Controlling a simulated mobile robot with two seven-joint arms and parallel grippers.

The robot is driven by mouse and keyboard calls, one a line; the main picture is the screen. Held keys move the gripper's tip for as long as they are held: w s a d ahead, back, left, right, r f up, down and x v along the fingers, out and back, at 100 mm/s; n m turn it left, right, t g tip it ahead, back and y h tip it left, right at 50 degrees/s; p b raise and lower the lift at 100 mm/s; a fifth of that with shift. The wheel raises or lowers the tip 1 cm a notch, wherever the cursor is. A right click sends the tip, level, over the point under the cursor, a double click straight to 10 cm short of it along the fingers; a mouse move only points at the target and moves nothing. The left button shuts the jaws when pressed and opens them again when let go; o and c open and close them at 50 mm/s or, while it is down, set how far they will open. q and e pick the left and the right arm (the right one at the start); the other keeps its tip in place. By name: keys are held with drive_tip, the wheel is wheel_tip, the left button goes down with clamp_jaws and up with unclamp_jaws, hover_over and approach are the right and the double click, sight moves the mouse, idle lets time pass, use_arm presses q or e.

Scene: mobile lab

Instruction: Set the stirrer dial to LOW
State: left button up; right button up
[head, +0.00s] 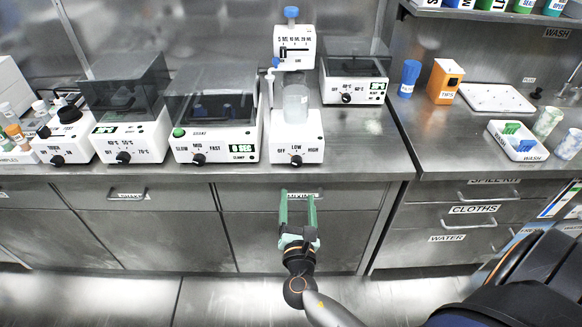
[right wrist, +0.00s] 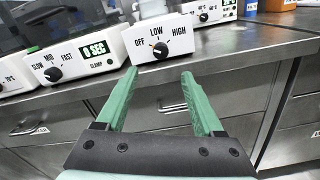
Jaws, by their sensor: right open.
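The stirrer (head: 312,124) is a white box on the bench with a clear vessel (head: 295,103) on top. Its black dial (head: 296,160) is on the front panel, marked OFF, LOW and HIGH; it also shows in the right wrist view (right wrist: 160,49). The dial's pointer is too small to read surely. My right gripper (head: 297,195) has green fingers, open and empty, in front of the drawers and below the bench edge. In the right wrist view its fingertips (right wrist: 160,73) lie below the dial, apart from it. My left gripper is not in view.
The shaker (head: 215,142) stands just left of the stirrer, with other dialled devices further left. A lidded device (head: 353,88) stands behind right. A syringe-pump-like unit (head: 294,48) is above the vessel. The bench front edge (head: 345,175) is clear.

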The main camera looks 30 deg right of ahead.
sight(297, 165)
drive_tip(key=x, duration=1.2)
clamp_jaws()
idle(0.3)
